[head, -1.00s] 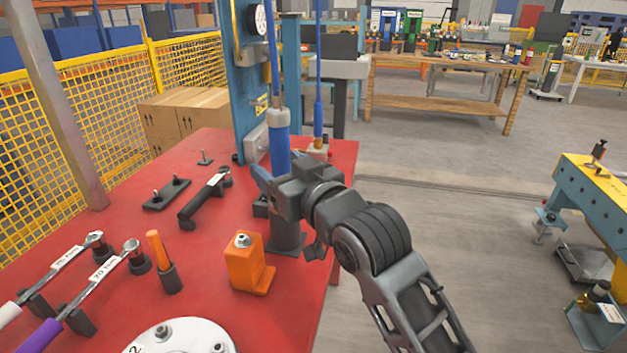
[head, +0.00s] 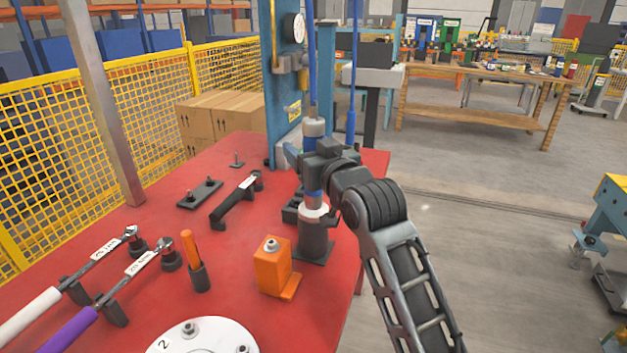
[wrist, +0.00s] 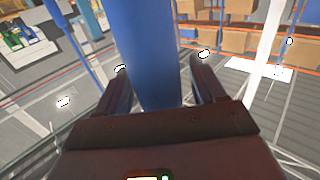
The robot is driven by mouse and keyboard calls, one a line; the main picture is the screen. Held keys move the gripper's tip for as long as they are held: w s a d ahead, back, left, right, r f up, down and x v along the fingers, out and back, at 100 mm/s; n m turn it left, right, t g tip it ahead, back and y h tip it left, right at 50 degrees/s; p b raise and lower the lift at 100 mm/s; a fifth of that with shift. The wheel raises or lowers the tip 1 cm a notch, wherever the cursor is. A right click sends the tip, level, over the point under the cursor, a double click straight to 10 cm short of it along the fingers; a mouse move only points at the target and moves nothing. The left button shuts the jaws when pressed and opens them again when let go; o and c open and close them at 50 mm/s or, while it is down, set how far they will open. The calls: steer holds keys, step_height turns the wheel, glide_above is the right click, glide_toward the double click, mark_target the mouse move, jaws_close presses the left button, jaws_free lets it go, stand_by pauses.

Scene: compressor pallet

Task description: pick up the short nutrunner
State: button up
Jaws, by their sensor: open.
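A thick blue tool with a grey cap (head: 314,128), which looks like the short nutrunner, stands upright on my table's far right part. Its light collar (head: 314,211) sits above a dark holder (head: 314,243), and a blue hose rises from its top. My gripper (head: 303,160) is at the tool's upper body and hides part of it. In the wrist view the blue body (wrist: 150,50) stands between the two open fingers of my gripper (wrist: 160,72), with visible gaps beside it. I cannot tell whether it is seated in the holder.
A thinner blue tool (head: 351,125) hangs just right of it. A blue column (head: 283,85) stands behind.

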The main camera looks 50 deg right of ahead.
jaws_close()
stand_by(0.6)
steer(key=shift+r, duration=0.1)
stand_by(0.4)
